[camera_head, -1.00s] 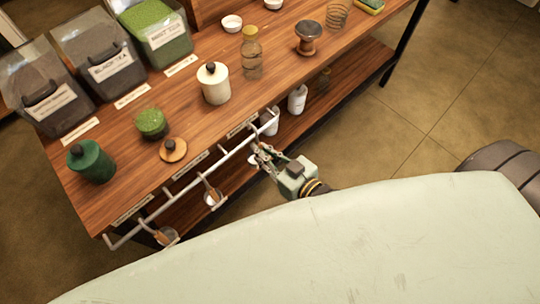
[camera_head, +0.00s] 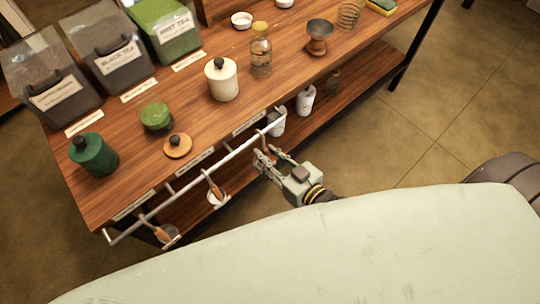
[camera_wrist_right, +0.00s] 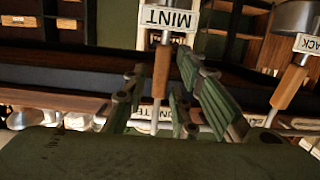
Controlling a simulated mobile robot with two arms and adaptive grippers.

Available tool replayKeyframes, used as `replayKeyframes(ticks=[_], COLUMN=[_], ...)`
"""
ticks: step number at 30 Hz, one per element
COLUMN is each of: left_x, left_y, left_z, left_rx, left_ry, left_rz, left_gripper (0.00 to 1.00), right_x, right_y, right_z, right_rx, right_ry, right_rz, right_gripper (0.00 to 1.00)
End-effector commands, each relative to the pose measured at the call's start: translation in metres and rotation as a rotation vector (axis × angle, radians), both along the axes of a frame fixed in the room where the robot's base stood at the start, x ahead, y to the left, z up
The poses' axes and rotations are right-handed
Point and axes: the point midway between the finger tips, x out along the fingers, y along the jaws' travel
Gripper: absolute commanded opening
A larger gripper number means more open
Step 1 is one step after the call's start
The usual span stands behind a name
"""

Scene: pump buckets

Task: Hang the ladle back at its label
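In the wrist view a ladle (camera_wrist_right: 161,72) with a wooden handle and a tag reading MINT is between the fingers of my right gripper (camera_wrist_right: 160,80). Gaps show on both sides of the handle, so the gripper is open around it. A second ladle tagged BLACK (camera_wrist_right: 290,82) is at the right. In the head view my right gripper (camera_head: 268,158) is in front of the rail (camera_head: 190,172) along the table's front edge. The mint ladle is hard to make out there. Two other ladles (camera_head: 215,192) (camera_head: 168,235) hang from the rail. My left gripper is out of view.
Several label strips (camera_head: 194,162) line the front edge of the table (camera_head: 110,195). On it stand tea bins (camera_head: 115,65), a green canister (camera_head: 95,155), a white canister (camera_head: 222,82) and a glass bottle (camera_head: 261,55). A lower shelf (camera_head: 325,105) holds white containers.

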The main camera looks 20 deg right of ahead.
Motion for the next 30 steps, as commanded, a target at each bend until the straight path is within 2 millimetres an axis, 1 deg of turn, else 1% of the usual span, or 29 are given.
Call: replayKeyframes(ticks=[2, 10, 14, 17, 24, 30], left_x=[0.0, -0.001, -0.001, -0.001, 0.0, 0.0], left_y=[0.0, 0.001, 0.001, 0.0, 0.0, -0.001], left_z=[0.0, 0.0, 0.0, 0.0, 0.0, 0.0], left_rx=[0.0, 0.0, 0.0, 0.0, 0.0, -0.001], left_ry=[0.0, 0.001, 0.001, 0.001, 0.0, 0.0], left_rz=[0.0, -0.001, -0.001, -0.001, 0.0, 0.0], left_gripper=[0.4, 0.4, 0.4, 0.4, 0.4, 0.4], right_x=[0.0, -0.001, -0.008, -0.023, -0.071, -0.1], right_y=[0.0, 0.0, -0.003, -0.008, -0.025, -0.036], right_z=[0.0, 0.0, 0.001, 0.003, 0.013, 0.021], right_rx=[0.0, 0.0, -0.001, -0.002, -0.002, -0.002], right_ry=[0.0, 0.001, 0.002, 0.004, 0.006, 0.003], right_rz=[0.0, 0.0, 0.0, 0.001, 0.001, 0.001], right_gripper=[0.35, 0.35, 0.35, 0.35, 0.35, 0.35])
